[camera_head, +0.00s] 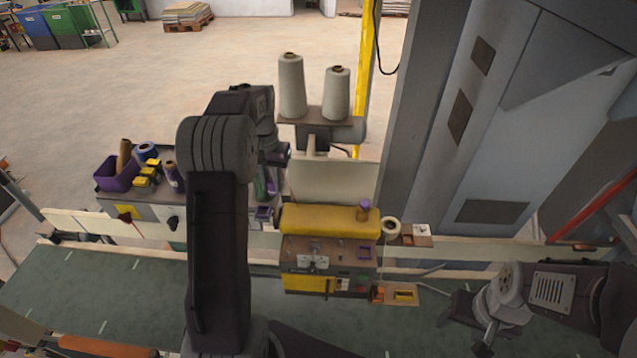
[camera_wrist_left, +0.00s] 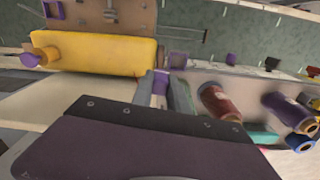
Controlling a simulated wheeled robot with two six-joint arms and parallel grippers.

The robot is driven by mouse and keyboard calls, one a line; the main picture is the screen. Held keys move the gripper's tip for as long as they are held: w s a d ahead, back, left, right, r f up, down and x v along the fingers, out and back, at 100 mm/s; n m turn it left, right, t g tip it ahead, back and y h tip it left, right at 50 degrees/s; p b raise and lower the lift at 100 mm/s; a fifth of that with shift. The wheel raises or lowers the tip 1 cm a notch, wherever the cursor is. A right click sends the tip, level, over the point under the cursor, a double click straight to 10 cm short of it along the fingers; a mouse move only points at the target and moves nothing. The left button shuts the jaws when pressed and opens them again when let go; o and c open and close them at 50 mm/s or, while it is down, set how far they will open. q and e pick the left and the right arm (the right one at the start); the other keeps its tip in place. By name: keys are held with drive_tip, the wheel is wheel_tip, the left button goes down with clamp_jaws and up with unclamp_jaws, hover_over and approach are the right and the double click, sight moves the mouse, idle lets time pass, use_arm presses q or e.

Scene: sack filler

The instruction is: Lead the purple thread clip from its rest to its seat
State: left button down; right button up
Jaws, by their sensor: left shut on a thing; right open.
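In the left wrist view my left gripper (camera_wrist_left: 166,92) is shut on the purple thread clip (camera_wrist_left: 160,82), which shows between its fingertips. The yellow machine head (camera_wrist_left: 100,53) lies to the left of the clip. In the head view my left arm hides most of this gripper and I cannot make out the held clip. I cannot tell which part is the seat. My right gripper (camera_head: 468,325) is open and empty at the lower right.
Two pale thread cones (camera_head: 291,86) stand on a stand behind the machine. A purple bin (camera_head: 118,174) and spools are on the left bench. In the wrist view a dark red spool (camera_wrist_left: 220,102) lies close to the right of the fingers.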

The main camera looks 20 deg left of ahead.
use_arm(q)
drive_tip(key=shift+n, duration=0.7)
drive_tip(key=a+f+b, duration=0.1)
drive_tip(key=f, duration=0.1)
drive_tip(key=s+a+f+b, duration=0.1)
drive_tip(key=b, duration=0.1)
drive_tip(key=a+f+b, duration=0.2)
drive_tip(key=shift+s+f, duration=0.3)
drive_tip(key=shift+f, duration=0.05)
wheel_tip(320, 180, down, 2)
drive_tip(key=shift+w+d+f+b, duration=0.1)
drive_tip(key=shift+w+f+b, duration=0.05)
drive_tip(key=shift+b, duration=0.35)
drive_tip(key=shift+f, duration=0.25)
use_arm(e)
drive_tip(key=f, duration=0.5)
drive_tip(key=shift+s+a+f, duration=0.1)
drive_tip(key=shift+s+f, duration=0.05)
drive_tip(key=shift+s, duration=0.2)
